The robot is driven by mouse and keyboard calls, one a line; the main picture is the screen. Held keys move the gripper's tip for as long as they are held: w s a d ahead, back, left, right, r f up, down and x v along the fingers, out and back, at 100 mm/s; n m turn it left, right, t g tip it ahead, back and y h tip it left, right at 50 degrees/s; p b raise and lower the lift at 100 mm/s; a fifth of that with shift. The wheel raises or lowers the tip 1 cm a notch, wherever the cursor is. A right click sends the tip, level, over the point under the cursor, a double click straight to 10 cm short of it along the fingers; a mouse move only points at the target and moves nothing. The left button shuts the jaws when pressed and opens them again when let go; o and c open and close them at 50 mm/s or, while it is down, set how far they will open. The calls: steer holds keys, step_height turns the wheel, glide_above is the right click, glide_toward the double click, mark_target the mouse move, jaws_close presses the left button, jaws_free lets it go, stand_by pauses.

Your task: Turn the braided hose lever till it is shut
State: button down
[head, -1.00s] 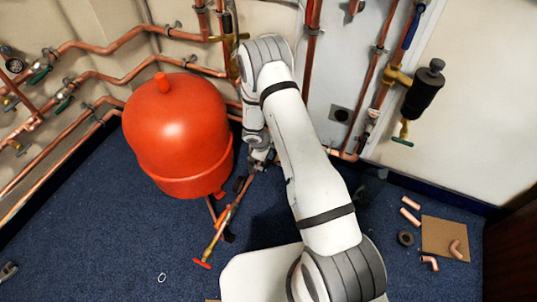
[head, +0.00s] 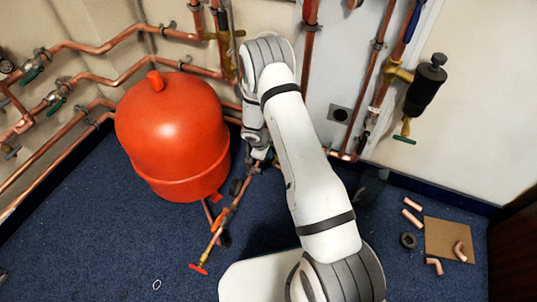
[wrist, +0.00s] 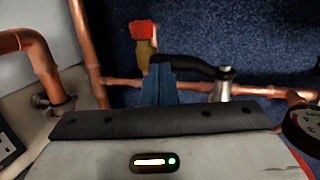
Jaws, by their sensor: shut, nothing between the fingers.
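A black lever (wrist: 190,66) on a silver valve body (wrist: 224,86) shows in the wrist view, set on a horizontal copper pipe. It points left from the valve, roughly along the pipe. I take it for the hose lever; no braided hose shows clearly. My gripper (wrist: 160,68) is shut and empty, its blue fingers at the lever's free left end. They overlap it in view; I cannot tell if they touch. In the head view my gripper (head: 263,163) is small, low beside the red vessel, and the lever is hard to make out.
The large red vessel (head: 170,135) stands left of my arm. A brass valve with a red handle (wrist: 141,29) lies just beyond the fingers. A round gauge (wrist: 302,128) is at the right edge. Copper pipes run along the walls. Loose fittings (head: 433,265) lie on the blue floor at right.

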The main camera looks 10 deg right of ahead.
step_height(320, 180, up, 32)
steer(key=s+m+p, duration=0.1)
steer(key=m+p, duration=0.2)
steer(key=p, duration=0.9)
steer(key=s+d+r+m+p, duration=0.1)
steer(key=s+r+p, duration=0.3)
steer(key=r, duration=0.6)
steer(key=s+d+r+m+p, duration=0.15)
steer(key=s+r+p, duration=0.25)
steer(key=r, duration=0.6)
steer(key=s+a+r+m+y+p, duration=0.1)
steer(key=s+r+m+p, duration=0.1)
steer(key=s+r+p, duration=0.4)
steer(key=s+a+r+m+y+p, duration=0.1)
steer(key=s+r+p, duration=0.5)
steer(key=s+r, duration=0.9)
step_height(320, 180, up, 3)
steer(key=shift+s+a+f+m+t+y+p, duration=0.2)
steer(key=shift+s+a+m+t+y+p, duration=0.15)
steer(key=shift+m+y, duration=0.6)
